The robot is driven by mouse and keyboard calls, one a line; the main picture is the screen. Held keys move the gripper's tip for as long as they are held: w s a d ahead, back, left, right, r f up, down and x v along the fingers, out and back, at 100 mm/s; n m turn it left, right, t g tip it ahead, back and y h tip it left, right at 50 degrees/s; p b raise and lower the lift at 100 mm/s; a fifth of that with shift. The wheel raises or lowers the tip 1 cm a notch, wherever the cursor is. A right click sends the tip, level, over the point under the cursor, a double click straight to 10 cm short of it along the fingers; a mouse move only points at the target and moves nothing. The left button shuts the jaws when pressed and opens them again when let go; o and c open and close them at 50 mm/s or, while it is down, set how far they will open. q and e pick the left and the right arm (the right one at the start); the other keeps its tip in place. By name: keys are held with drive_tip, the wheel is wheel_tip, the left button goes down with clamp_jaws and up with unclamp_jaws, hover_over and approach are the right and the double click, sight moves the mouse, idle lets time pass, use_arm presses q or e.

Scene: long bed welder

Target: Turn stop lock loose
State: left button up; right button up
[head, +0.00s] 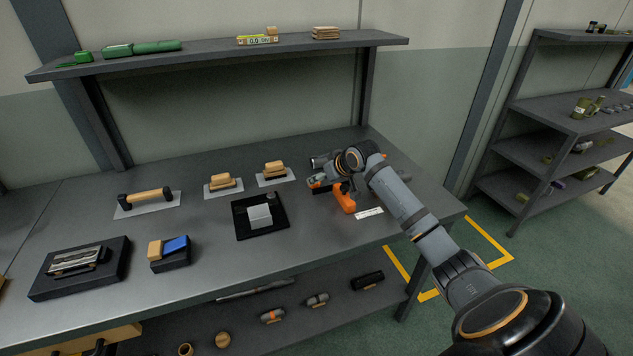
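My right arm comes in from the lower right and reaches over the right end of the grey table. My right gripper (330,182) is at an orange and black device (345,197) there, close to or touching it. The gripper and wrist cover much of the device, and I cannot tell whether the fingers are open or shut. No stop lock can be made out; it may be hidden or too small. A white label (369,213) lies in front of the device. My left gripper is not in view.
A black tray with a grey plate (260,215) lies left of the device. Wooden-handled trowels (223,185) and a block holder (170,253) stand farther left. A shelf (210,52) runs above the back. The table's front edge is clear in the middle.

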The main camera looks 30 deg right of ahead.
drive_tip(key=x, duration=0.5)
drive_tip(key=shift+d+f, duration=0.15)
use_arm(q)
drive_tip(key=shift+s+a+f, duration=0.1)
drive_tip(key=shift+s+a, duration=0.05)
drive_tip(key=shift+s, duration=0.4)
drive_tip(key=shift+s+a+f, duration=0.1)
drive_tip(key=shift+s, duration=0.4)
